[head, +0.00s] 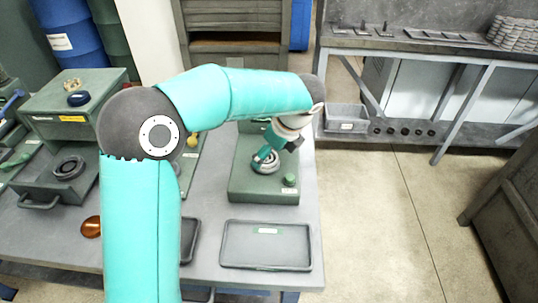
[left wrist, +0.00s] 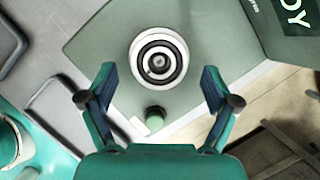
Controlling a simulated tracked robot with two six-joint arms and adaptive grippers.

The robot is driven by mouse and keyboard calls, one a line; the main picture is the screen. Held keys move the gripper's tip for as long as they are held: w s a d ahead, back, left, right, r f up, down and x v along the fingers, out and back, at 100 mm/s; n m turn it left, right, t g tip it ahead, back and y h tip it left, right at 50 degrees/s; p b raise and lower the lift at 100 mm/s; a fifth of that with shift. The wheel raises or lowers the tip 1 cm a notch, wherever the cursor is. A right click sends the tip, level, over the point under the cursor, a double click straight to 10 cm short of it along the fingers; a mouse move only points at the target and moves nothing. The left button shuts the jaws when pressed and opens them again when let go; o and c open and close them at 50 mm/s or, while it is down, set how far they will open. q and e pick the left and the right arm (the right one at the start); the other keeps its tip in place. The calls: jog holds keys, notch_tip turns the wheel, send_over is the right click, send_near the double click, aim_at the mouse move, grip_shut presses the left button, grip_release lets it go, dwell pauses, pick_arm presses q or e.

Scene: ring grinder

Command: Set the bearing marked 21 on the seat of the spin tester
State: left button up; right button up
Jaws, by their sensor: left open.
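The spin tester appears to be the green machine (head: 250,192) on the table, with a green knob (head: 289,180) at its front right. A ring-shaped bearing (left wrist: 159,61), dark with a grey inner ring, sits on the tester's pale round seat (left wrist: 137,50) and looks centred there. No number can be read on it. My left gripper (left wrist: 158,72) is open, with its fingers apart on either side of the bearing and not visibly touching it. In the head view the left gripper (head: 266,157) is over the seat and partly covers it. My right gripper is not in view.
An empty dark tray (head: 265,247) with a label lies in front of the tester. A green machine (head: 75,118) with a dark ring (head: 68,168) in its drawer stands at left. An amber round thing (head: 91,227) lies nearby. A grey bin (head: 346,118) stands beyond the table.

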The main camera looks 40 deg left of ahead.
pick_arm(q)
jog(key=v, duration=1)
jog(key=shift+d+r+p, duration=0.2)
jog(key=shift+r+p, duration=0.1)
jog(key=shift+p, duration=0.1)
